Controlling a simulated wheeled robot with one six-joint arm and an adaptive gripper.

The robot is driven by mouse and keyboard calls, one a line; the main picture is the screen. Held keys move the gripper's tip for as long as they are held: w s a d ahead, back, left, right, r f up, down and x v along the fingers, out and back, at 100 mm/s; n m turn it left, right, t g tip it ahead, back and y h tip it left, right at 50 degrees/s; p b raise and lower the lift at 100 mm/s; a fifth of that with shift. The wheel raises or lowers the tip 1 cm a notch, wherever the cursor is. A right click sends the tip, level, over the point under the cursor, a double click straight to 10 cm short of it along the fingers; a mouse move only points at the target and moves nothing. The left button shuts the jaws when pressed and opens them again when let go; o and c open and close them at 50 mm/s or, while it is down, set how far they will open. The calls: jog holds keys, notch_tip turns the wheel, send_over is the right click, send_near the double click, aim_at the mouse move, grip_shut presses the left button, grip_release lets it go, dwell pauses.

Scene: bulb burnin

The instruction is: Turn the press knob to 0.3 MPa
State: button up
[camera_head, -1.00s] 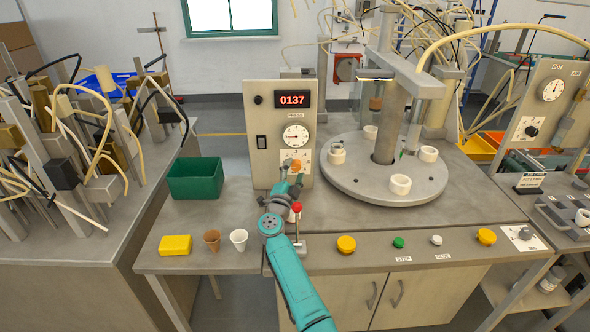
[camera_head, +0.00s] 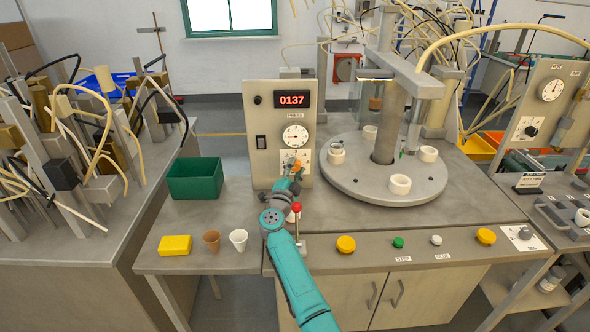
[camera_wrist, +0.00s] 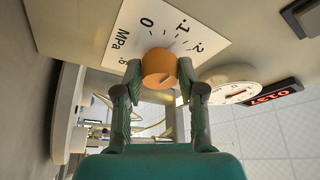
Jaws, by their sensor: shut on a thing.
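The orange press knob (camera_wrist: 160,66) sits on a white dial plate (camera_wrist: 133,25) marked 0, .1, .2, .6 and MPa in the wrist view. A short dark line shows on the knob's face. My gripper (camera_wrist: 161,78) is shut on the knob, with one finger on each side. In the head view my gripper (camera_head: 294,174) reaches up to the knob on the front of the grey press panel (camera_head: 264,170), and the knob is mostly covered. The round press gauge (camera_head: 295,136) is above it; its reading is too small to tell.
A red display (camera_head: 292,99) reads 0137 above the gauge. A green bin (camera_head: 195,178) stands left of the panel and a round turntable (camera_head: 380,185) right of it. A red-tipped lever (camera_head: 297,207) stands close beside my arm. Cups and a yellow block (camera_head: 174,245) lie front left.

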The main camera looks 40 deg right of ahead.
jog(key=m+g, duration=0.1)
jog(key=m, duration=0.4)
jog(key=shift+g+y, duration=0.4)
jog(key=m+y, duration=0.1)
jog(key=m, duration=0.2)
jog(key=shift+r+m+g, duration=0.1)
jog(key=shift+m+g, duration=0.2)
jog(key=m+y, duration=0.2)
jog(key=m, duration=0.1)
jog(key=shift+m, duration=0.3)
jog(key=shift+m+y, duration=0.8)
jog(key=shift+m, duration=0.9)
jog(key=o, duration=1.1)
